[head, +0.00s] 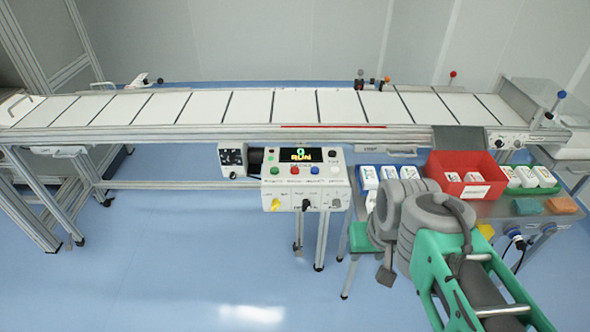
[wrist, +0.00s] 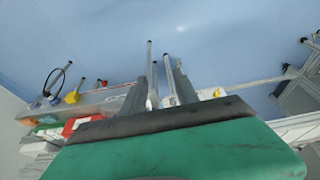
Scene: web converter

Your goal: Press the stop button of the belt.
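The belt (head: 250,106) runs across the head view as a row of white plates with dark seams. Its control box (head: 307,196) hangs at the front, with a display (head: 300,155) reading RUN.
A side table holds a red bin (head: 465,178) with white packs, several more packs and an orange sponge (head: 562,205), close to my arm. Yellow and black knobs sit low on the control box. The blue floor (head: 190,260) in front is clear.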

